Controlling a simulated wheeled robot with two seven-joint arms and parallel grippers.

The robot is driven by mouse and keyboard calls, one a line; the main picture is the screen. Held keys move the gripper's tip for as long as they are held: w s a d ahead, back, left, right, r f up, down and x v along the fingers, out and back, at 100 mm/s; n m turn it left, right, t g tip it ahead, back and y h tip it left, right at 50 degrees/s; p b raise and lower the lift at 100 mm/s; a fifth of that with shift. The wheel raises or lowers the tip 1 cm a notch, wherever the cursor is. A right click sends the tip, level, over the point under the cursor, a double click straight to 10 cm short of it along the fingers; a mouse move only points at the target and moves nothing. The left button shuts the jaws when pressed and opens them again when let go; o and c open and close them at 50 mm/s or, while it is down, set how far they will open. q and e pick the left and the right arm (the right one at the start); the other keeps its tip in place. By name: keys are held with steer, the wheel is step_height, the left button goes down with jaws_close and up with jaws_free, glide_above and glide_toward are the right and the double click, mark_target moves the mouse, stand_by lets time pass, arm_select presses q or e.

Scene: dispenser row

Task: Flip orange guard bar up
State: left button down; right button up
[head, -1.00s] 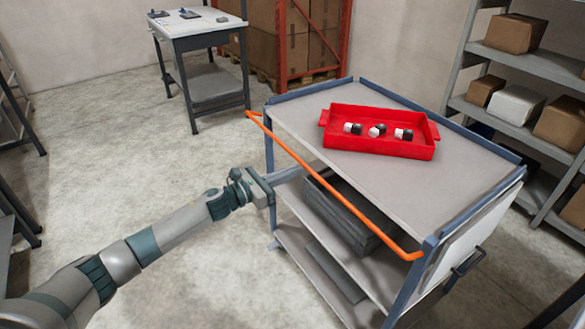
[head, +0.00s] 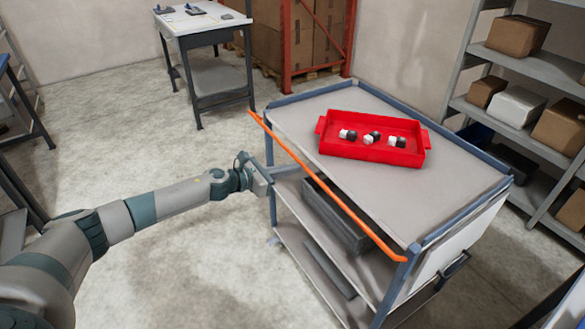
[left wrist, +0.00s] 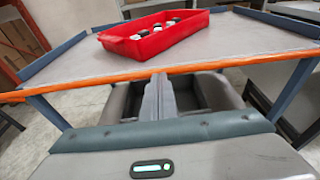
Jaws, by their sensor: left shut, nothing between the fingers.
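The orange guard bar (head: 325,185) runs along the open side of a grey cart (head: 455,190), close to the edge of its top shelf. In the left wrist view the bar (left wrist: 100,80) crosses the whole picture. My left gripper (head: 287,170) comes in from the left and is shut with nothing in it. Its fingertips are at the bar, on the outer side of the cart. In the left wrist view the fingers (left wrist: 159,98) point at the bar and end about at its lower edge; whether they touch it I cannot tell. My right gripper is not in view.
A red tray (head: 375,157) with several small black and white pieces stands on the cart's top shelf. A dark grey bin (head: 345,228) sits on the shelf below. A small table (head: 205,25) stands behind left, shelving (head: 540,70) at right. Floor left of the cart is clear.

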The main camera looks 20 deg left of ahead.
arm_select(q)
steer(key=w+d+r+p, duration=0.2)
steer(key=w+d+r, duration=0.2)
steer(key=w+r, duration=0.1)
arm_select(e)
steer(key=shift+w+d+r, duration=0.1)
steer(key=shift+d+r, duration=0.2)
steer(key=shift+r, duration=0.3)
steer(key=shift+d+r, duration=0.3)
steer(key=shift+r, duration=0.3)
arm_select(q)
steer(key=shift+a, duration=0.15)
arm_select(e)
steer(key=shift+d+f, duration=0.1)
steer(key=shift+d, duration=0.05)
